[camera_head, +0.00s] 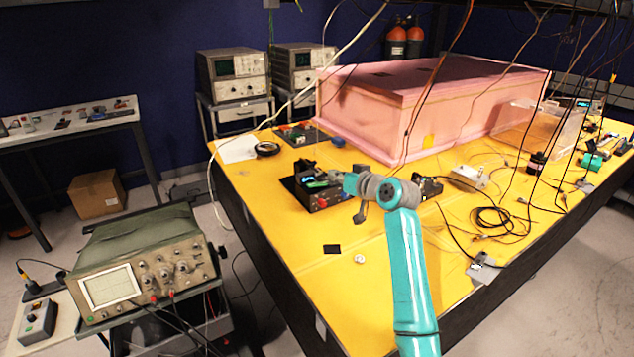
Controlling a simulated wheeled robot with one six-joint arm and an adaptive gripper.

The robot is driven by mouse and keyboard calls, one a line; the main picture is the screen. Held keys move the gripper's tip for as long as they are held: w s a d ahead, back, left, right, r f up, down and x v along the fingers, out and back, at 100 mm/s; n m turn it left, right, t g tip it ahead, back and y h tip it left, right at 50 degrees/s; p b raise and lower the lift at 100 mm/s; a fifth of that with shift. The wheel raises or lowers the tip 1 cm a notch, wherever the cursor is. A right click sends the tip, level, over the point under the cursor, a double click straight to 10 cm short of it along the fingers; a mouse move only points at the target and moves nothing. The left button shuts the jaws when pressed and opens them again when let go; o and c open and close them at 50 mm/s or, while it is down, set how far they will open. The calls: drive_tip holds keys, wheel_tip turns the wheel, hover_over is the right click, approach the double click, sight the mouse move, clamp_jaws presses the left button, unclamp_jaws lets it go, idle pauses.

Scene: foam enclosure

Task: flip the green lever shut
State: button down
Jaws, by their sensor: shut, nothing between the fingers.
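A small black device (300,193) with red sockets on its front stands on the yellow table, left of centre. A small green part (317,184) shows on its top; it seems to be the green lever, but it is too small to tell its angle. My gripper (334,177) is at the right side of this part, very close to it; I cannot tell whether they touch. The gripper is shut and holds nothing. My wrist and the gripper hide part of the device's right side.
A large pink foam box (365,115) stands behind the device on the yellow table (300,245). Cables hang over the table, and a coiled black cable (492,217) lies to the right.

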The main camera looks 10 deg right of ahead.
hover_over(315, 194)
drive_tip(key=w+d, duration=0.2)
drive_tip(key=shift+s+a+f, duration=0.15)
drive_tip(key=shift+a+f, duration=0.05)
drive_tip(key=shift+f, duration=0.75)
drive_tip(key=shift+s+a+f, duration=0.1)
drive_tip(key=shift+a+f, duration=0.05)
drive_tip(key=shift+f, duration=0.5)
drive_tip(key=shift+s+a+f, duration=0.1)
drive_tip(key=shift+f, duration=0.5)
drive_tip(key=shift+a+f, duration=0.15)
drive_tip(key=shift+f, duration=0.6)
drive_tip(key=shift+s+a+f+n, duration=0.1)
drive_tip(key=shift+a+f+n, duration=0.15)
drive_tip(key=shift+f+n, duration=0.25)
drive_tip(key=shift+d+r, duration=0.1)
drive_tip(key=r, duration=0.2)
drive_tip(key=a+r, duration=0.1)
drive_tip(key=r, duration=0.1)
drive_tip(key=shift+r, duration=0.1)
drive_tip(key=v, duration=1)
drive_tip(key=shift+s+a, duration=0.25)
drive_tip(key=shift+a, duration=0.1)
